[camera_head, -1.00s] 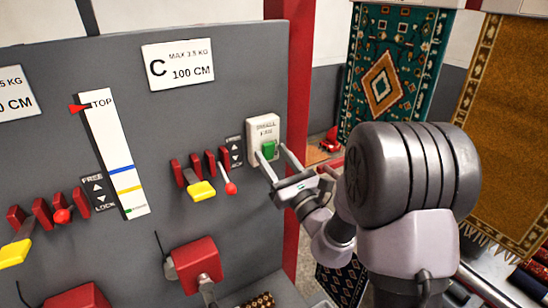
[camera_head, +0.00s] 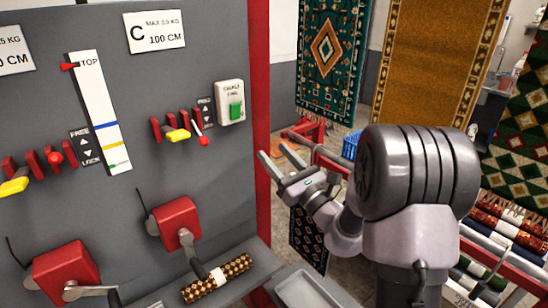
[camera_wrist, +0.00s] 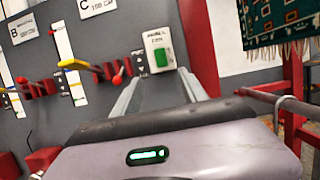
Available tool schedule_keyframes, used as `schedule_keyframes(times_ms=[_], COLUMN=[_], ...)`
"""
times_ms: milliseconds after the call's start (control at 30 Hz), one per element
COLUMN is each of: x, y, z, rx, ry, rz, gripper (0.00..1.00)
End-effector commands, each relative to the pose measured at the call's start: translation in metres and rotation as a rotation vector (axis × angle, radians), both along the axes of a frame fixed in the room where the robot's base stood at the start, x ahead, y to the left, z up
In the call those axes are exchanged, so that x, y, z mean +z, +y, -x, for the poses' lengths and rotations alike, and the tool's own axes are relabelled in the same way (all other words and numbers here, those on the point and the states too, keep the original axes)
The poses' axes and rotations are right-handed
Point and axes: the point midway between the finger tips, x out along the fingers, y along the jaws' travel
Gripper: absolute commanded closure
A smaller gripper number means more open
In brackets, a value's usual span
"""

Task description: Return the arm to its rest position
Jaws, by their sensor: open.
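My gripper (camera_head: 272,160) is open and empty in the head view. It is in the air to the right of the grey panel's red edge post, below and right of the white switch box (camera_head: 230,102) with its green button (camera_head: 236,111). In the wrist view the two fingers point toward the panel, with the switch box (camera_wrist: 159,50) and green button (camera_wrist: 162,58) beyond them. The fingers appear apart from the box. My arm fills the lower right of the head view.
The grey panel (camera_head: 110,215) carries red-housed cranks (camera_head: 178,222), yellow and red levers (camera_head: 178,134) and a white scale (camera_head: 100,110). A patterned roll (camera_head: 218,278) lies on the ledge below. Rugs (camera_head: 330,60) hang behind. A red rail (camera_head: 330,163) runs behind my gripper.

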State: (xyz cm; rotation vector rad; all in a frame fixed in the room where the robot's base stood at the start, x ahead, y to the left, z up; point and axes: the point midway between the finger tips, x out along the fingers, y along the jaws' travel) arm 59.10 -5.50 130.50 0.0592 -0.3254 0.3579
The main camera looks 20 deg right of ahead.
Motion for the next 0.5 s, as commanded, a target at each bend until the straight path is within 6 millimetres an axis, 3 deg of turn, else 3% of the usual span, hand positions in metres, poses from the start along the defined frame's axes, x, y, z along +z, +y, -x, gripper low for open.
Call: schedule_keyframes(times_ms=[233,300,367,467,500], x=[0.0,0.002,0.006,0.011,0.007], y=[0.0,0.009,0.033,0.108,0.141], z=[0.0,0.003,0.012,0.054,0.082], rx=[0.0,0.023,0.093,0.318,0.427], ry=[0.0,-0.001,-0.001,-0.004,-0.007], rz=[0.0,0.016,0.066,0.261,0.376], gripper=[0.49,0.49,0.49,0.49,0.49])
